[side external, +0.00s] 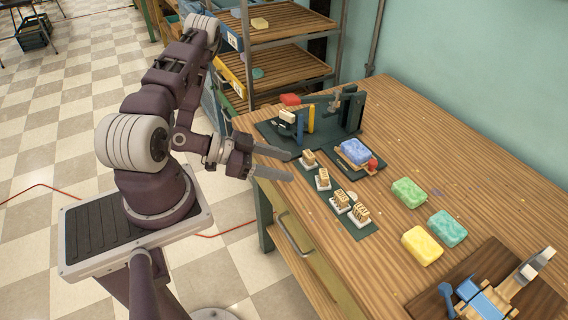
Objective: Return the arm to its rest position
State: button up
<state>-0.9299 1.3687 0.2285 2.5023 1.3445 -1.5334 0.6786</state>
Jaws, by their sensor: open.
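My gripper (283,165) is open and empty. Its two long grey fingers point right, over the left edge of the wooden table (455,150). The fingertips are just left of several small stamps (323,179) that stand in a row on a dark green mat. My arm is bent, with its elbow high and its forearm folded back down toward the table edge. Nothing is between the fingers.
A blue soap (354,151) lies on a dark tray behind the stamps. Green (409,193), teal (447,228) and yellow (422,246) soaps lie to the right. A stamping press (345,110) stands at the back. A blue-and-wood device (490,300) sits front right. A slatted shelf rack (285,65) stands behind.

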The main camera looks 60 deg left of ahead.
jog(key=shift+w+m+g, duration=0.45)
jog(key=shift+m+g, duration=0.05)
notch_tip(320, 180, up, 17)
jog(key=w+a+g+y, duration=0.2)
jog(key=w+g+y, duration=0.15)
jog(key=y, duration=0.45)
jog(key=s+d+r+n, duration=0.2)
jog(key=s+d+r, duration=0.1)
jog(key=s+d, duration=0.1)
jog(key=s+d+r+n+g+h, duration=0.1)
jog(key=s+d+r+n, duration=0.1)
jog(key=s, duration=0.5)
jog(key=s+d+r+n+g+h, duration=0.1)
jog(key=s+d+r+n, duration=0.1)
jog(key=s+d, duration=0.3)
jog(key=shift+s+d+r, duration=0.35)
jog(key=shift+s+r, duration=0.1)
jog(key=shift+r, duration=0.45)
